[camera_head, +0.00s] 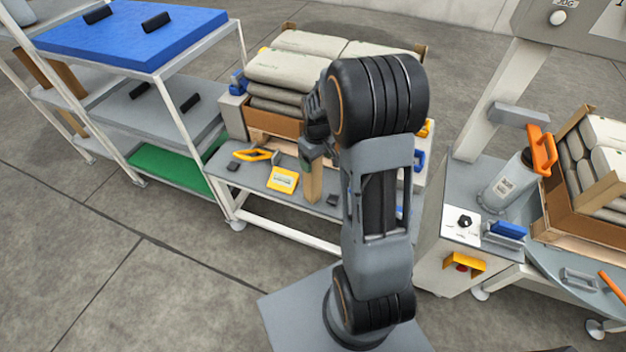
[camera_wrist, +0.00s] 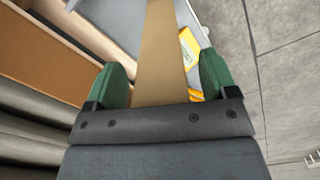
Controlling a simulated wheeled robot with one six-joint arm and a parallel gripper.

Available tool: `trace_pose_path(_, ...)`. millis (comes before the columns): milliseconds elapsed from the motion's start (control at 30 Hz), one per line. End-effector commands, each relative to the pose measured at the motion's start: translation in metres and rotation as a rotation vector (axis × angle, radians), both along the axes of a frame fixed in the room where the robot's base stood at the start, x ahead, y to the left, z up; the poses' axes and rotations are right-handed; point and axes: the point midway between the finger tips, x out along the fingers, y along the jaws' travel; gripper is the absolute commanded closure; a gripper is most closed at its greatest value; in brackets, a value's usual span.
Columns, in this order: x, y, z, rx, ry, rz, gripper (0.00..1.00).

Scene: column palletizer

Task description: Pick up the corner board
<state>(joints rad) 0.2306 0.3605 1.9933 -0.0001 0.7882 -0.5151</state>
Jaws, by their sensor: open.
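The corner board (camera_head: 312,184) is a tan upright strip at the front of the grey cart, partly hidden behind my gripper (camera_head: 312,148). In the wrist view the corner board (camera_wrist: 163,45) runs up the middle, between the two green fingers of my gripper (camera_wrist: 163,82). The fingers are open, with a gap visible on each side of the board. The board's near end is hidden by the gripper body.
The grey cart (camera_head: 238,178) also bears a yellow-handled tool (camera_head: 255,155), a yellow pad (camera_head: 283,180) and a box of stacked sacks (camera_head: 290,68). A blue-topped rack (camera_head: 130,35) stands left. A control cabinet (camera_head: 440,262) stands right. Floor at front left is clear.

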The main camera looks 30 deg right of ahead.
Motion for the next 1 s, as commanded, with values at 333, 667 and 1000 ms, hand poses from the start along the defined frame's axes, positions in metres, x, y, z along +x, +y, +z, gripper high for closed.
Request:
trace_pose_path(333,0.0001,0.0001,-0.0027,0.0,0.0,0.0,0.27)
trace_pose_path(667,0.0001,0.0001,-0.0024,0.0,-0.001,0.0,0.59)
trace_pose_path(1000,0.0002,0.0001,-0.0023,0.0,-0.001,0.0,0.86)
